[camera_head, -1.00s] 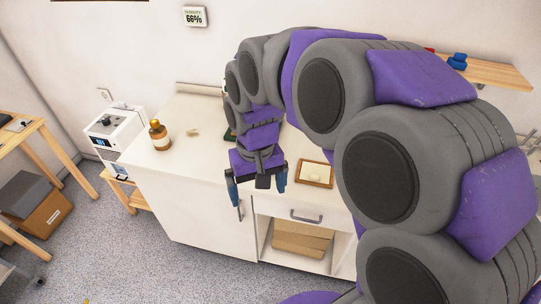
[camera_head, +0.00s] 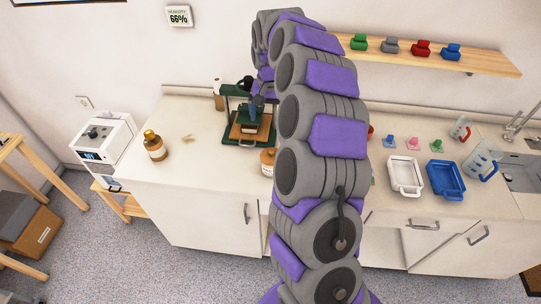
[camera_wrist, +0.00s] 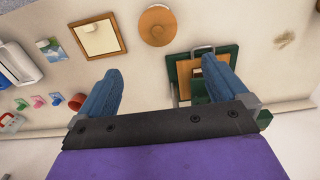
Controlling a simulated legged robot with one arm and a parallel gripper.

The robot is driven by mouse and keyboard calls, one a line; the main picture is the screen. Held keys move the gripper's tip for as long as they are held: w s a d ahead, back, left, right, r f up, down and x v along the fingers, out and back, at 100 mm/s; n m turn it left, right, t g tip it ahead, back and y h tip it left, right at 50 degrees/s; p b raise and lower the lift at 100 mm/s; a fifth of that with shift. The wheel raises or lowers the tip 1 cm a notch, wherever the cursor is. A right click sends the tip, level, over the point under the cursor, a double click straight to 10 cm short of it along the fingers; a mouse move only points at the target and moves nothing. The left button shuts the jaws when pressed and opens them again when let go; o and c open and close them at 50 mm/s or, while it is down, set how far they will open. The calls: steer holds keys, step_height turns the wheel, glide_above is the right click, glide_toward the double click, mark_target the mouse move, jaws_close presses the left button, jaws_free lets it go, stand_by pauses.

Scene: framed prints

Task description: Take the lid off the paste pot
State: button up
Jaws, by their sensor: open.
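The paste pot (camera_head: 267,163) appears to be the brownish pot on the counter, partly hidden behind my arm in the head view. In the wrist view I look down on its round wooden lid (camera_wrist: 156,27), which has a small knob and covers the pot. My gripper (camera_wrist: 157,85) is open and empty, its two blue fingers wide apart. In the head view the gripper (camera_head: 253,113) overlaps the green press, on the wall side of the pot. The lid lies apart from both fingers in the wrist view.
The green press (camera_head: 228,105) stands left of the pot. A wooden frame (camera_wrist: 97,21) lies on the pot's other side. An amber bottle (camera_head: 155,147) stands at the counter's left. A white tray (camera_head: 405,188) and blue tray (camera_head: 446,193) lie right. Counter between bottle and press is mostly clear.

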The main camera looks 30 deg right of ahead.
step_height(320, 180, down, 3)
steer(key=b, duration=0.2)
glide_above(272, 150)
steer(key=d, duration=0.2)
steer(key=f, duration=0.8)
steer(key=shift+w+a+f, duration=0.1)
steer(key=shift+w, duration=0.15)
steer(key=shift+a+f, duration=0.2)
steer(key=shift+a, duration=0.15)
steer(key=shift+s+a+f+b, duration=0.2)
steer(key=shift+a+f+b, duration=0.5)
steer(key=shift+a+f, duration=0.3)
steer(key=f, duration=0.1)
steer(key=d+f+b, duration=0.1)
steer(key=f, duration=0.1)
steer(key=shift+d, duration=0.1)
steer(key=shift+d+f, duration=0.1)
steer(key=shift+d, duration=0.1)
steer(key=shift+a, duration=0.75)
steer(key=c, duration=0.5)
steer(key=shift+d, duration=0.15)
steer(key=shift+c, duration=1.4)
steer(key=shift+d, duration=0.35)
steer(key=shift+d+r, duration=0.1)
steer(key=shift+r, duration=0.15)
